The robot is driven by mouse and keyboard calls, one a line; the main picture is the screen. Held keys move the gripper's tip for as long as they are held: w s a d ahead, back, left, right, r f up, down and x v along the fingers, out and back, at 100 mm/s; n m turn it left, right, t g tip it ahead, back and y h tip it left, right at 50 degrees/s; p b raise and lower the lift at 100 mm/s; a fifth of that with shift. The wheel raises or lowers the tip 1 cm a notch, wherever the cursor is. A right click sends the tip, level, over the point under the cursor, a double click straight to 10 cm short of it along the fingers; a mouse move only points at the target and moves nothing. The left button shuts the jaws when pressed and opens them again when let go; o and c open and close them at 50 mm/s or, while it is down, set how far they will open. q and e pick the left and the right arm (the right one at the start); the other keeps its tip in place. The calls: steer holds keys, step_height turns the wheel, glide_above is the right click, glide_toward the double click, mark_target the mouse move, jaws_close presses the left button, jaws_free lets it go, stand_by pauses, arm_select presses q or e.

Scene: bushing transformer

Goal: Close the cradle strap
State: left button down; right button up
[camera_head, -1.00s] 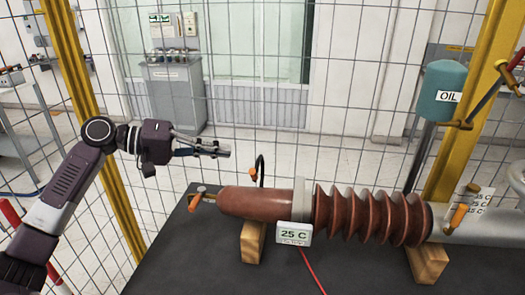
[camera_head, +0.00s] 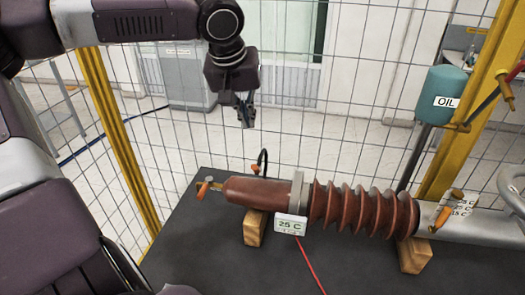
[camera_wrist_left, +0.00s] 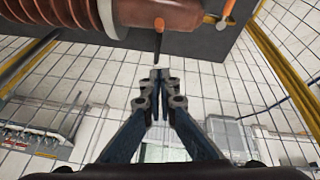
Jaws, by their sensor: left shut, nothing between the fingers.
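The cradle strap (camera_head: 264,159) is a thin black curved band with an orange end. It stands up behind the brown bushing (camera_head: 255,191), near the left wooden block (camera_head: 255,228), and does not lie over the bushing. In the left wrist view the strap (camera_wrist_left: 158,44) shows as a short black piece with an orange tip, just beyond the fingertips. My left gripper (camera_head: 246,121) hangs pointing down, above and slightly left of the strap, shut and empty. In the left wrist view its fingers (camera_wrist_left: 156,76) meet. My right gripper is not in view.
The bushing's ribbed part (camera_head: 362,208) rests by a second wooden block (camera_head: 415,256). A "25 C" display (camera_head: 290,224) hangs on the front, with a red cable below. An orange-handled valve (camera_head: 203,188) sits at the left end. Mesh fence and yellow posts (camera_head: 118,140) stand behind.

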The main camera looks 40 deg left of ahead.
arm_select(q)
steer(key=f+p, duration=0.1)
steer(key=f, duration=0.2)
steer(key=w+f+p, duration=0.1)
steer(key=f, duration=0.3)
steer(key=f+p, duration=0.1)
steer(key=f, duration=0.3)
steer(key=shift+w, duration=0.4)
steer(key=shift+s+d+f, duration=0.15)
steer(key=shift+s+d, duration=0.1)
steer(key=shift+s, duration=0.05)
steer(key=shift+f, duration=0.1)
steer(key=shift+w, duration=0.1)
steer(key=shift+a, duration=0.1)
